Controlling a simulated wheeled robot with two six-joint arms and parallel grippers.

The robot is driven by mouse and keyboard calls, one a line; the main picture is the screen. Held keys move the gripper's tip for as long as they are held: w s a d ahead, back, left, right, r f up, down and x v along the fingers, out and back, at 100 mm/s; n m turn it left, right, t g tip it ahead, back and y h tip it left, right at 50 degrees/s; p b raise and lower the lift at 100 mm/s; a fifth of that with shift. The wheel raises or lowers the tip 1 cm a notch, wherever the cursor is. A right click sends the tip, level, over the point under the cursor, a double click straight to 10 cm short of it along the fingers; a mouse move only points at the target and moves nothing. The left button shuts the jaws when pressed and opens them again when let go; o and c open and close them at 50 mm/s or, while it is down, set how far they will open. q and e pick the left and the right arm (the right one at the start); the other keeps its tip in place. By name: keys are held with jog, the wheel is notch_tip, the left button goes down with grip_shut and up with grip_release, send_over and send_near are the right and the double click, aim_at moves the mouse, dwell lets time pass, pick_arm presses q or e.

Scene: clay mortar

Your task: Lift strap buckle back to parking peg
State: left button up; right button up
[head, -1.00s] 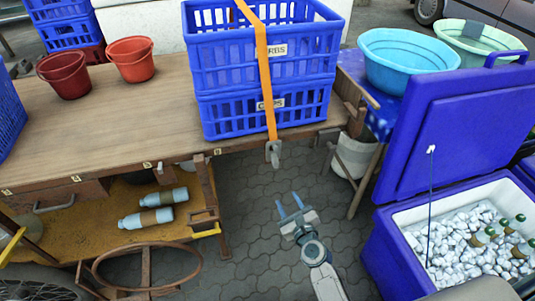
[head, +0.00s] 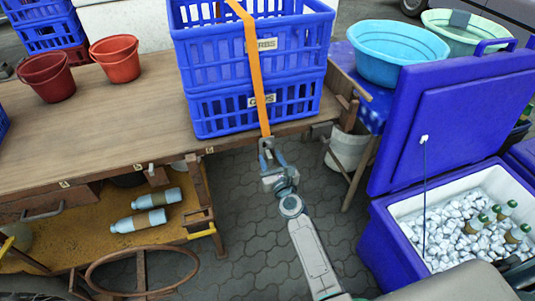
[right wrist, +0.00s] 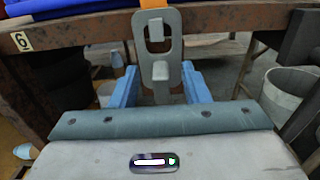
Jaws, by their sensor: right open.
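The grey metal strap buckle (head: 267,143) hangs from the lower end of an orange strap (head: 256,75) in front of the table's front edge. In the right wrist view the buckle (right wrist: 161,88) is an upright plate with a slot and a hook-like tab. My right gripper (head: 270,154) is at the buckle. Its blue fingers (right wrist: 160,74) are open, one on each side of the buckle's lower part, with no clear grip. The buckle's lower end is hidden behind the gripper body. I cannot pick out the parking peg. My left gripper is not in view.
Stacked blue crates (head: 255,105) stand on the wooden table (head: 120,120) behind the strap. Red buckets (head: 116,60) stand on its left. A blue cooler (head: 385,245) with ice and bottles is at the right. A pale bucket (head: 347,150) stands on the paving.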

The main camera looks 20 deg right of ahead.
jog(key=shift+w, duration=0.65)
grip_shut()
jog(key=shift+s+r, duration=0.1)
